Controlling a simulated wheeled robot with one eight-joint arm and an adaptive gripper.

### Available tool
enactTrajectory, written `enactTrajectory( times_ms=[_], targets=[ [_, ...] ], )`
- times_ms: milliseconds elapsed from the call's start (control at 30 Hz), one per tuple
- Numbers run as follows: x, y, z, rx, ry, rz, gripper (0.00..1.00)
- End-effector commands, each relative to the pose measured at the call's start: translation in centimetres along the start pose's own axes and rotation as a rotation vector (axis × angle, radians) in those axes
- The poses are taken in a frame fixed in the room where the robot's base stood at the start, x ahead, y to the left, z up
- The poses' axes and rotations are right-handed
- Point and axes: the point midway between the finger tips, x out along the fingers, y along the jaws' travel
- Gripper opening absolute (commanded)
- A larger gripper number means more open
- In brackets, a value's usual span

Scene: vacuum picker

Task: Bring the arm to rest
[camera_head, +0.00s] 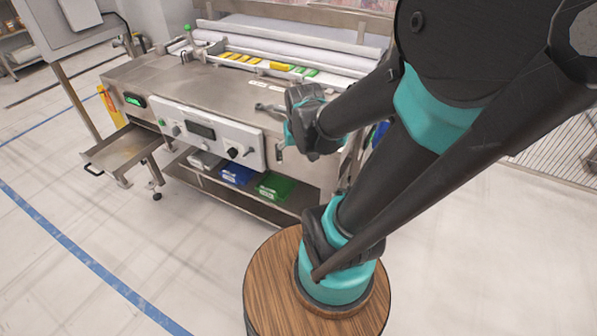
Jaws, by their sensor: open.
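My arm (440,110) is black with teal joint covers and fills the right side of the head view. It rises from a round wood-topped base (262,285) at the bottom centre, and one link reaches back to the left. My gripper (269,128) is at the end of that link, over the front right part of the steel machine. It looks small and partly blends with the machine behind it. Its fingers point left and are spread, with nothing seen between them. I cannot tell how far it is from the machine's surface.
The steel machine (170,82) has a white control panel (185,128) on its front. An open tray (125,150) juts out at its left. Blue (237,174) and green (274,186) bins sit on its lower shelf. The floor at left and lower right is clear.

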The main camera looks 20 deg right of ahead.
Motion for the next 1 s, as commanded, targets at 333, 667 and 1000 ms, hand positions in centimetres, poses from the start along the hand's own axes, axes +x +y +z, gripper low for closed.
enactTrajectory(
  times_ms=[333,667,1000],
  targets=[
    [1.2,-0.6,5.9,-0.128,0.012,-0.048,0.78],
    [1.2,-0.6,5.8,-0.125,0.012,-0.047,0.78],
    [1.2,-0.6,5.8,-0.125,0.012,-0.047,0.78]
  ],
)
